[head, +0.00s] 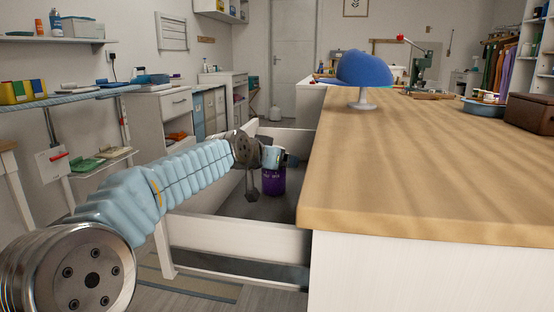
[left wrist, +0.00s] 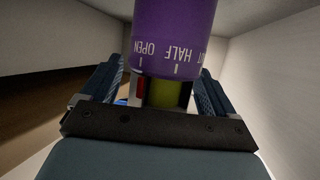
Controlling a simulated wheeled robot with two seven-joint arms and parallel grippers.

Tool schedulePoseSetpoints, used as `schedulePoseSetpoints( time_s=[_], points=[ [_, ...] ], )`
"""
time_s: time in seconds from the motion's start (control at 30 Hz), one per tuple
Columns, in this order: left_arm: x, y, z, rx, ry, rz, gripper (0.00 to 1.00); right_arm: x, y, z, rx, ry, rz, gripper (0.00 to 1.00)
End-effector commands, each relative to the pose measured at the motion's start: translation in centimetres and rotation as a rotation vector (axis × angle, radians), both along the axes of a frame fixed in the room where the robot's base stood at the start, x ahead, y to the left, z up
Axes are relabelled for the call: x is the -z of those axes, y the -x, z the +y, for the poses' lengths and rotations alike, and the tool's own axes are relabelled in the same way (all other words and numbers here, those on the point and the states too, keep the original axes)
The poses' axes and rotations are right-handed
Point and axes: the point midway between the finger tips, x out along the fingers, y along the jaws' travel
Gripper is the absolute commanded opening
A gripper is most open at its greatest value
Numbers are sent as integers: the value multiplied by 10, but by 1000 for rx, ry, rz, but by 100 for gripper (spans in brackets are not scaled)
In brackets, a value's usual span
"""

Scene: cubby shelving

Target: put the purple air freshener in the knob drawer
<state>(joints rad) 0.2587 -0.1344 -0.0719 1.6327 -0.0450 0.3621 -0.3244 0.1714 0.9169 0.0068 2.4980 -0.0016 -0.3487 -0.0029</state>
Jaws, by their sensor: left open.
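The purple air freshener (head: 273,184) is inside the open drawer (head: 238,237), directly below my left gripper (head: 284,158). It looks upright and seems to stand on the drawer floor, though its base contact is hard to make out. In the left wrist view the purple body (left wrist: 175,35) with upside-down white lettering lies just ahead of my left gripper (left wrist: 160,85). The two fingers are spread apart on either side of it, with no clear grip. The drawer's knob is not visible. My right gripper is out of view.
The wooden countertop (head: 430,160) borders the drawer on the right. A blue hat on a stand (head: 364,70) sits on it, with a brown box (head: 530,113) at the right. The drawer's pale walls surround the gripper. Shelves (head: 105,160) stand at the left.

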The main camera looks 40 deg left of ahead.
Motion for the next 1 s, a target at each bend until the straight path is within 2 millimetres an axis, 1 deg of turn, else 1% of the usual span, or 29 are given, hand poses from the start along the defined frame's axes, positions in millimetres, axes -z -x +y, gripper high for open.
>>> schedulePoseSetpoints(
  time_s=[0.03,0.3,0.4,0.5,0.67,1.0],
  points=[
    [-5,8,-1,-1,-1,-5,88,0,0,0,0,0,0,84],
    [-29,65,-15,-1,-2,-6,88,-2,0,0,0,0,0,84],
    [-36,82,-18,-1,-3,-5,88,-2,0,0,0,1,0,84],
    [-40,94,-21,-1,-1,-3,88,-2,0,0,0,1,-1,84],
    [-43,102,-23,0,0,-2,88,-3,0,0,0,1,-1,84],
    [-45,102,-23,0,0,-2,88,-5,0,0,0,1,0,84]
  ],
)
